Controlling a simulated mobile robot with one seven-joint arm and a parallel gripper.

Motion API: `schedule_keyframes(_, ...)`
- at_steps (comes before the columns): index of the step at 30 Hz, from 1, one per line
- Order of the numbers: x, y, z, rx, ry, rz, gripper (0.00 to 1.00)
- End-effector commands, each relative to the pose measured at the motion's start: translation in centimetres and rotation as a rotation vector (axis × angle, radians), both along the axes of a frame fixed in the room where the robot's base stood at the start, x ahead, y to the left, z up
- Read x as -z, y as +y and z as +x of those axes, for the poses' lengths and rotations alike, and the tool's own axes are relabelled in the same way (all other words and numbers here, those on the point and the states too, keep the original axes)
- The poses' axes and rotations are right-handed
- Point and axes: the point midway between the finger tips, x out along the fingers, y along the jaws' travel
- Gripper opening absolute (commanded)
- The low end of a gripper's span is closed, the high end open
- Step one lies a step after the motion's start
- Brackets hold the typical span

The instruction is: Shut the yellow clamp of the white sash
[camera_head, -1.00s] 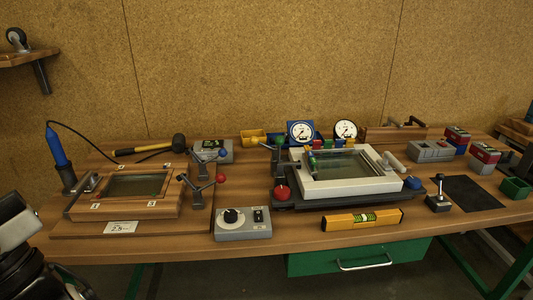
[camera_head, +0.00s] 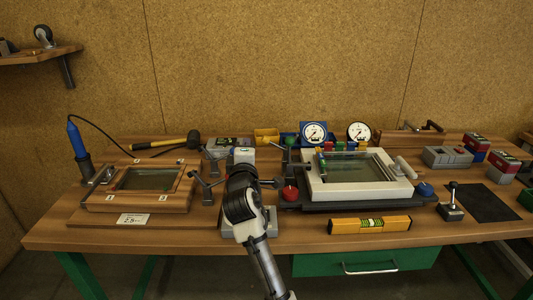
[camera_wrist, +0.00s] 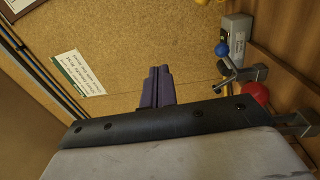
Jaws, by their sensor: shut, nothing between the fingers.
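The white sash (camera_head: 313,183) is a pale frame around a glass pane, on a dark base at the right of the bench. At its left stands a grey clamp post with a green knob (camera_head: 290,141). The yellow clamp knob cannot be told apart from a yellow bin (camera_head: 267,135) behind that area. My gripper is left of the white sash, apart from it, over the gap between the two sashes; its shut, empty fingers (camera_wrist: 158,72) show in the wrist view. The wrist view also shows a blue knob (camera_wrist: 222,49) and a red knob (camera_wrist: 255,93).
A brown wooden sash (camera_head: 120,204) lies at the left. A red knob (camera_head: 290,193) sits at the white sash's front left corner. A yellow level (camera_head: 370,224) lies in front. Two gauges (camera_head: 314,133) stand behind. My arm hides part of the middle bench.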

Motion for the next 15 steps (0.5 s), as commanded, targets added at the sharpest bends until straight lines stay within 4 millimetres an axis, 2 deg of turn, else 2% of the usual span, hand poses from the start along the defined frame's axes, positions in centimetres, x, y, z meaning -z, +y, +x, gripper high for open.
schedule_keyframes(1,0.3,-0.4,0.9,0.024,-0.006,-0.150,0.00)
schedule_keyframes(5,2.0,-0.7,2.8,0.071,-0.013,-0.553,0.00)
schedule_keyframes(9,5.0,-2.0,4.5,0.120,-0.004,-0.986,0.00)
schedule_keyframes(15,9.5,-4.4,5.9,0.154,0.024,-1.454,0.00)
